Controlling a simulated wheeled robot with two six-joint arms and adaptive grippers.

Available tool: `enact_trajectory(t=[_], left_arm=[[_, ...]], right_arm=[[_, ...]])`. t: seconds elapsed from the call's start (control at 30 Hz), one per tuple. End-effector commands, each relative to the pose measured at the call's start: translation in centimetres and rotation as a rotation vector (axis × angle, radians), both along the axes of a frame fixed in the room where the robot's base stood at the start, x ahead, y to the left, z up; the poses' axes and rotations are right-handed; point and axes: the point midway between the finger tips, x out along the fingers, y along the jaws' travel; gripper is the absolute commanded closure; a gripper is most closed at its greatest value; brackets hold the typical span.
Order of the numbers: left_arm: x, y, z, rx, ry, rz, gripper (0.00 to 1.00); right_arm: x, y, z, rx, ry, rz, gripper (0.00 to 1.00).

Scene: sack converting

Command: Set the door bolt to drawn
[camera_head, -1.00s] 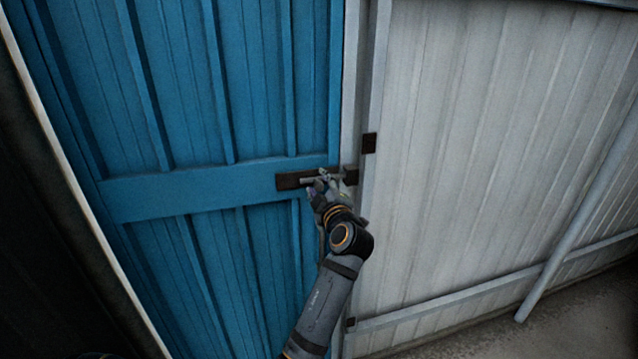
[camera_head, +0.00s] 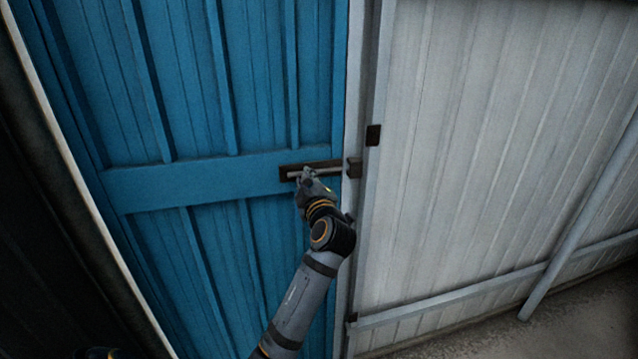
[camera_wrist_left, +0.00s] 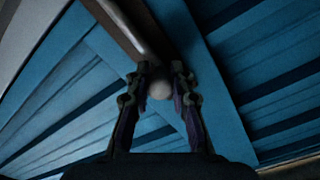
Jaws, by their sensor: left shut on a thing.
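The door bolt (camera_head: 328,171) is a pale metal rod on a dark backplate, mounted on the rail of the blue door (camera_head: 190,183) near its right edge. The rod's right end lies close to the dark keeper (camera_head: 354,168) on the frame; whether it is clear of it is too small to tell. My left gripper (camera_head: 302,175) is at the left part of the bolt. In the left wrist view its two fingers are shut on the round bolt knob (camera_wrist_left: 159,90). The gripper hides part of the rod.
A pale post (camera_head: 355,110) borders the door, with a small dark fitting (camera_head: 373,135) beside it. A light corrugated wall (camera_head: 460,150) and a slanted pole (camera_head: 570,230) stand at the right. Bare ground shows at the lower right.

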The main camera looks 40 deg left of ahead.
Motion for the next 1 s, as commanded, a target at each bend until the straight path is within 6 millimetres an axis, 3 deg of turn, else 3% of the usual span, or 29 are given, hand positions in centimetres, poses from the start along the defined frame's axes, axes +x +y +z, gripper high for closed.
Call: enact_trajectory(t=[0.27, 0.3, 0.47, 0.8, 1.0], left_arm=[[-0.3, 0.2, 0.2, 0.003, 0.001, 0.004, 1.0], [-0.3, 0.2, 0.2, 0.003, 0.001, 0.004, 0.76], [-0.2, 0.2, 0.1, 0.002, 0.001, 0.003, 0.55], [-0.2, 0.2, 0.5, 0.0, -0.001, 0.002, 0.55], [-0.3, 0.2, 4.6, 0.004, -0.01, 0.004, 0.55]], right_arm=[[0.0, -0.1, 0.0, -0.001, 0.0, 0.0, 0.6], [0.0, -0.1, 0.0, -0.001, 0.0, 0.0, 0.6], [0.0, -0.1, 0.0, -0.001, 0.0, 0.001, 0.6], [-0.1, -0.1, 0.0, -0.001, 0.002, 0.0, 0.6], [-0.1, 0.0, 0.0, 0.0, 0.002, 0.0, 0.6]])
